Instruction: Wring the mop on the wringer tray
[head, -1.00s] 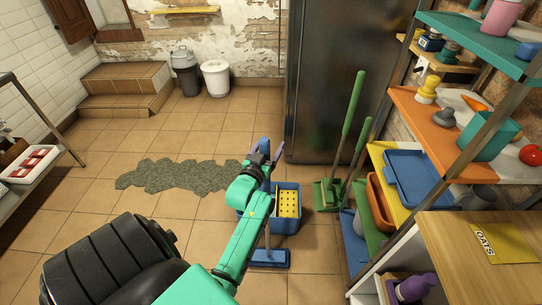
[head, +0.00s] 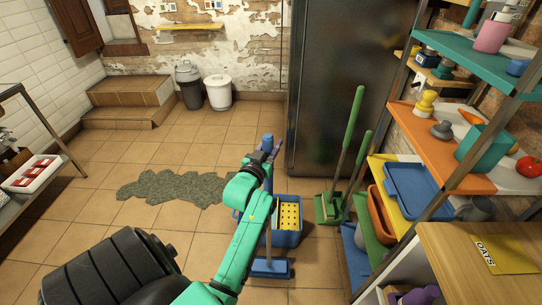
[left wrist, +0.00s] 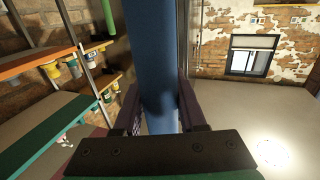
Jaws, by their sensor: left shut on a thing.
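A blue mop stands roughly upright, its handle (left wrist: 155,60) filling the middle of the left wrist view. My left gripper (head: 264,156) is shut on the handle near its top, with a purple finger on each side of it. The blue flat mop head (head: 269,268) is low, in front of the bucket; I cannot tell if it touches the floor. The yellow wringer tray (head: 289,214), full of holes, sits in the blue bucket (head: 286,238), just right of the handle. My arm hides the bucket's left part. My right gripper is not in view.
A grey-green patch (head: 165,187) lies on the tiles to the left. A green broom and dustpan (head: 329,208) stand right of the bucket. Loaded shelves (head: 441,130) line the right side, and a dark metal cabinet (head: 335,90) stands behind.

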